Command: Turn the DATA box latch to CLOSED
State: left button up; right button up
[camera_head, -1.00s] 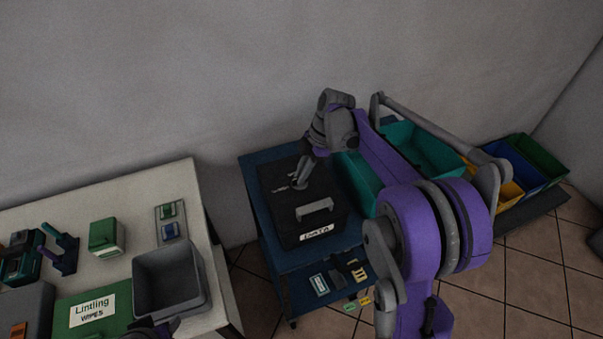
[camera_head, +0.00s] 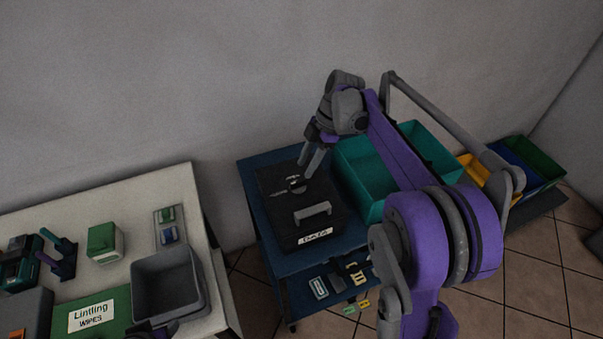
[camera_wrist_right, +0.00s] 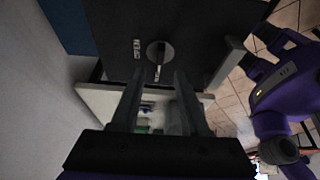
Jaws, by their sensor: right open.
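The black DATA box (camera_head: 275,213) lies on the blue cart, its handle and white label facing the front. Its round latch (camera_head: 295,183) is on the lid near the back. No CLOSED word is readable. My right gripper (camera_head: 309,170) is open and empty, just above the latch; its fingertips (camera_wrist_right: 157,78) frame the bar's lower end, apparently without contact. A dark piece at the bottom edge may be my left gripper (camera_head: 152,331); its jaws are unclear.
A teal bin (camera_head: 358,182) stands right beside the box on the cart (camera_head: 252,174). Small parts lie on the cart's lower shelf. The white table (camera_head: 130,192) at left holds a grey bin (camera_head: 167,292) and a green wipes box (camera_head: 118,302). Colored bins stand at far right.

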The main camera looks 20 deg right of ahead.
jog(key=v, duration=0.5)
jog(key=shift+r, duration=0.1)
dwell(0.3)
jog(key=s+a+m, duration=0.2)
jog(key=s, duration=0.1)
jog(key=s+a+f+m+t+h, duration=0.1)
jog(key=s+a+m, duration=0.1)
jog(key=s+m, duration=0.1)
jog(key=s+a+f+m+h, duration=0.1)
jog(key=s+a+m, duration=0.2)
jog(key=s, duration=0.1)
jog(key=shift+s+t, duration=0.1)
jog(key=shift+t, duration=0.3)
jog(key=s+a+f+m+t+h, duration=0.1)
jog(key=s+f+m, duration=0.3)
jog(key=s, duration=0.2)
jog(key=s+a+f+m+t+h, duration=0.1)
jog(key=s+a+f+m+t, duration=0.1)
jog(key=s+f+m, duration=0.2)
jog(key=s+m, duration=0.1)
jog(key=s, duration=0.2)
jog(key=shift+f+m, duration=0.25)
jog(key=shift+m, duration=0.05)
jog(key=shift+a, duration=0.15)
